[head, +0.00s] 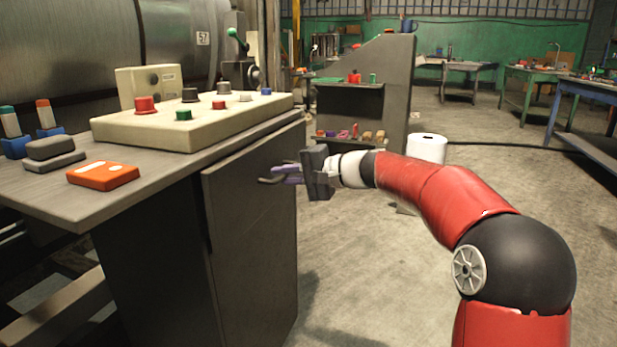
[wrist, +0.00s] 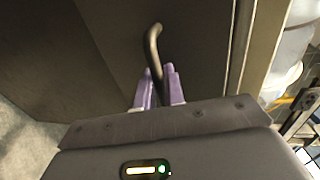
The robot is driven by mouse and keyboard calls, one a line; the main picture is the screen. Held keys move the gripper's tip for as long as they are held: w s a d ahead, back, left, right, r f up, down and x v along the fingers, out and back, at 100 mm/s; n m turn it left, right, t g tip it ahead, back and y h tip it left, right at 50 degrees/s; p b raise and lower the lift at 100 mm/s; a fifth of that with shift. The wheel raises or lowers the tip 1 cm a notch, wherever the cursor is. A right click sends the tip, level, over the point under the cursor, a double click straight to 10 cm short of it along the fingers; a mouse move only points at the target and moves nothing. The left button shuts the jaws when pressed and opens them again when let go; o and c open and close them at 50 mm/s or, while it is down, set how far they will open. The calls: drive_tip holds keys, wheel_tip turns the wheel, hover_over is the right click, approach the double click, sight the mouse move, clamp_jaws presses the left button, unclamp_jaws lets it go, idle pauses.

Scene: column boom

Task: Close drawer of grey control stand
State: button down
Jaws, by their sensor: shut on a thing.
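The grey control stand (head: 150,235) fills the left of the head view. Its tall, flat drawer front (head: 250,250) faces right, below the worktop, and a narrow dark gap shows along its left edge. How far the drawer stands out is hard to tell. A dark bent bar handle (head: 268,181) sits high on that front; it also shows in the wrist view (wrist: 152,42). My gripper (head: 287,174) reaches in from the right, with its purple fingers shut on the handle. In the wrist view the fingers (wrist: 158,88) close around the handle's lower part.
On the worktop (head: 60,195) are a cream button panel (head: 190,128), an orange box (head: 103,175) and grey blocks (head: 52,153). A grey shelf unit (head: 370,90) and a white roll (head: 427,148) stand behind my arm. The floor right of the stand is clear.

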drive_tip(key=shift+w+a+r, duration=0.1)
drive_tip(key=shift+w+a, duration=0.1)
drive_tip(key=shift+a, duration=0.25)
drive_tip(key=shift+w+a+r, duration=0.1)
drive_tip(key=shift+w+a, duration=0.05)
drive_tip(key=shift+a, duration=0.25)
drive_tip(key=c, duration=1.6)
unclamp_jaws()
drive_tip(key=shift+a+f, duration=0.1)
drive_tip(key=shift+a, duration=0.05)
drive_tip(key=shift+c, duration=0.2)
drive_tip(key=v, duration=0.8)
drive_tip(key=shift+f, duration=0.1)
